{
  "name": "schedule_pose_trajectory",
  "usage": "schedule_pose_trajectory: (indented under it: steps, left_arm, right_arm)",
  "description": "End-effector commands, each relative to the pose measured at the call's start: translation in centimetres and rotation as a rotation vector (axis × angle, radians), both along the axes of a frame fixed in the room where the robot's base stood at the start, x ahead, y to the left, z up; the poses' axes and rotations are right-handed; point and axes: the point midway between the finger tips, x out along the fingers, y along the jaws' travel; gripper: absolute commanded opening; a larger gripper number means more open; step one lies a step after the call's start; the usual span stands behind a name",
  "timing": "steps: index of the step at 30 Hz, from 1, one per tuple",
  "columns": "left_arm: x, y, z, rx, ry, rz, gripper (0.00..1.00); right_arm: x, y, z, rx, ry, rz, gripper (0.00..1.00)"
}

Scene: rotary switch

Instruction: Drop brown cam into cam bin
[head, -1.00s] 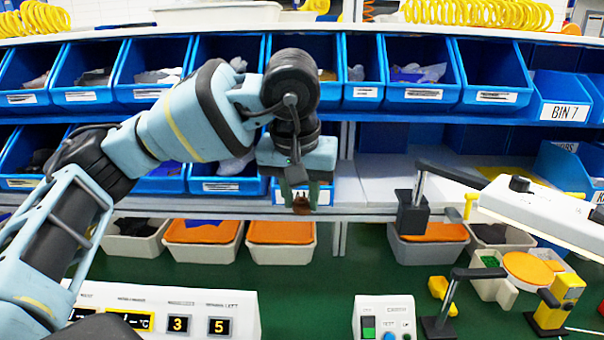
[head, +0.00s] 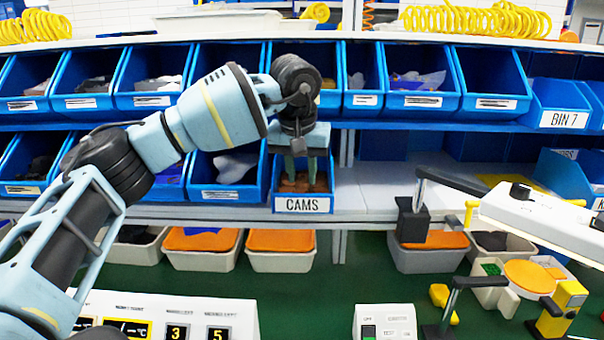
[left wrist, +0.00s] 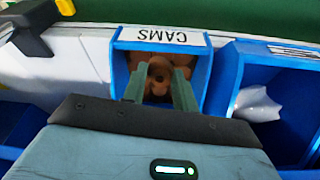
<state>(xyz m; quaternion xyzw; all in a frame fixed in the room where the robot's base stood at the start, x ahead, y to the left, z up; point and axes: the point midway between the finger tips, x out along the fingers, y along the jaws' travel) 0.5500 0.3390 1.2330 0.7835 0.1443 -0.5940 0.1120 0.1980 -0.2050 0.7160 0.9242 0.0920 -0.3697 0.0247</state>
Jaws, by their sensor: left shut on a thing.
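The blue bin labelled CAMS (head: 302,206) sits on the lower shelf, and it also shows in the left wrist view (left wrist: 160,37). Several brown pieces (head: 297,185) lie in it. My left gripper (head: 301,174) points down into the bin's open front, its fingertips close to these pieces. In the left wrist view my left gripper (left wrist: 159,84) has its two green fingers shut on the brown cam (left wrist: 159,76). The held cam is hard to tell from the brown pieces around it. My right gripper is not in view.
Other blue bins stand left of the cam bin (head: 224,180) and on the shelf above (head: 415,95). The grey shelf (head: 375,190) right of it is bare. A black-handled lever fixture (head: 412,215) stands at the right.

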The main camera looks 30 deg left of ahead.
Motion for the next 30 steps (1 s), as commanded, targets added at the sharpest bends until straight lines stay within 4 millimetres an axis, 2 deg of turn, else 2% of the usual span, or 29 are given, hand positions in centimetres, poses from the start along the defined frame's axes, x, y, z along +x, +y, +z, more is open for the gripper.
schedule_pose_trajectory:
  steps: [3, 6, 11, 30]
  left_arm:
    - [1.5, 0.8, -0.2, 0.000, 0.002, 0.003, 0.07]
    - [2.1, 1.3, -0.4, 0.003, 0.003, 0.002, 0.07]
    - [2.0, 1.3, -1.4, 0.000, -0.001, 0.000, 0.07]
    - [2.0, 1.2, -2.6, 0.000, 0.002, 0.000, 0.07]
  right_arm:
    - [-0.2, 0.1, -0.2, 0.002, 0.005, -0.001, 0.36]
    - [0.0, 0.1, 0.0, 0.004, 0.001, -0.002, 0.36]
    - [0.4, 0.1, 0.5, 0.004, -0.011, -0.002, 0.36]
    - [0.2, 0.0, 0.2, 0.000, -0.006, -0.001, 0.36]
